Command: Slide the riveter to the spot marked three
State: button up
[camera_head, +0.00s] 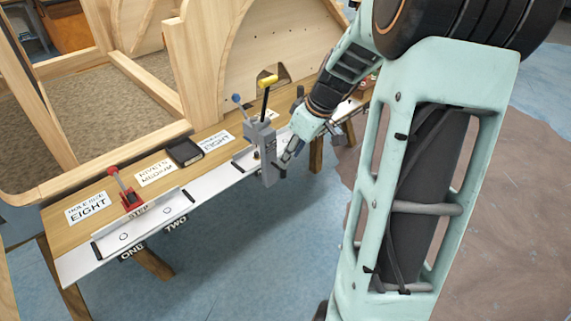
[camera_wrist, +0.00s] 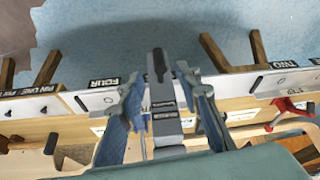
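The riveter (camera_head: 262,150) is a grey upright tool with a blue knob and a yellow-tipped lever. It stands at the front edge of the bench, over the white rail, right of the TWO label. My gripper (camera_head: 288,152) is right beside it. In the wrist view, the riveter (camera_wrist: 165,110) is between the fingers of my gripper (camera_wrist: 165,95), which are spread on either side of it; firm contact is not visible. The labels FOUR (camera_wrist: 104,83) and TWO (camera_wrist: 299,61) show on either side of the riveter. I see no THREE label.
A red-handled tool (camera_head: 125,190) sits on the rail at the left. A black box (camera_head: 184,152) and paper signs (camera_head: 88,207) lie on the bench (camera_head: 60,235). A large wooden frame (camera_head: 195,75) stands behind. Floor in front is clear.

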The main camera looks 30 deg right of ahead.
jog(key=v, duration=0.5)
jog(key=shift+r, duration=0.2)
jog(key=shift+d, duration=0.1)
